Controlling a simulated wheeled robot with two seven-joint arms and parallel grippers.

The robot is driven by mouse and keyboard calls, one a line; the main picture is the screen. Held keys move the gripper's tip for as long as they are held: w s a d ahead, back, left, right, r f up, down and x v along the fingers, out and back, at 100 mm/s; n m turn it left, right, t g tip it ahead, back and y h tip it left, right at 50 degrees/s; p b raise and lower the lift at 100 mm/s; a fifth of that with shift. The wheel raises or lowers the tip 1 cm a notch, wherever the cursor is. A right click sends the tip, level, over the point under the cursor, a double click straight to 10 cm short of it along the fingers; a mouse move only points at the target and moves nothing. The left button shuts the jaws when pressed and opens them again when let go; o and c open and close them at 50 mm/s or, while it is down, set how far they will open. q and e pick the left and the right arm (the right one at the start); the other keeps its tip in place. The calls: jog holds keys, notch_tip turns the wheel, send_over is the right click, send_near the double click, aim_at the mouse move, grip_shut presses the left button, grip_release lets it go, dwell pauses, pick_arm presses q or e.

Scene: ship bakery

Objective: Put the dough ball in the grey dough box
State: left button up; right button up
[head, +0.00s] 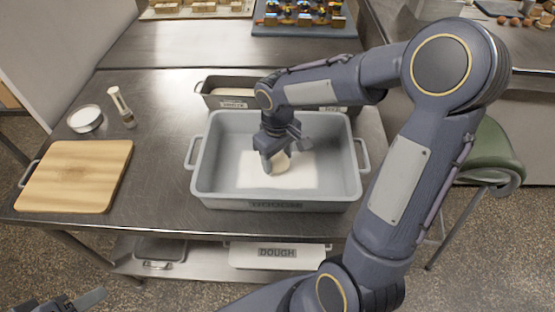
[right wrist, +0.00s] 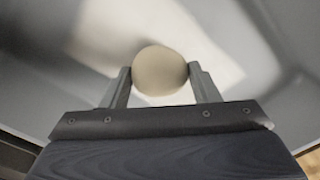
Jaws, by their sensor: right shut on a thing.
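The grey dough box (head: 205,165) stands on the steel table in the head view, with a bright pale patch on its floor. My right gripper (head: 276,165) reaches down inside the box, near its middle. It is shut on the pale dough ball (head: 283,165). In the right wrist view the dough ball (right wrist: 160,70) sits between the two fingertips, with the grey box interior behind it. Whether the ball touches the box floor I cannot tell. At the bottom left of the head view, part of my left gripper (head: 85,300) shows; its jaws are not clear.
A wooden board (head: 75,175) lies on the left of the table (head: 165,130). A narrower labelled tin (head: 215,88) stands right behind the box. A green stool (head: 490,150) is at the right.

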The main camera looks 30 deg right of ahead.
aim_at(278, 157)
jog(key=shift+f, duration=0.7)
jog(key=shift+f, duration=0.25)
jog(key=o, duration=1)
jog(key=shift+r, duration=0.1)
notch_tip(278, 157, up, 12)
jog(key=s+a+m+t+y, duration=0.1)
jog(key=s+t, duration=0.1)
jog(key=s, duration=0.3)
jog(key=s+a+m+t+y, duration=0.1)
jog(key=s+m, duration=0.1)
jog(key=s, duration=0.4)
jog(key=s+a+f+m+t+y, duration=0.1)
jog(key=s+a+t, duration=0.1)
jog(key=s, duration=0.4)
jog(key=shift+a+m+t+y+p, duration=0.1)
jog(key=shift+m+t+y+p, duration=0.2)
jog(key=shift+y+p, duration=0.1)
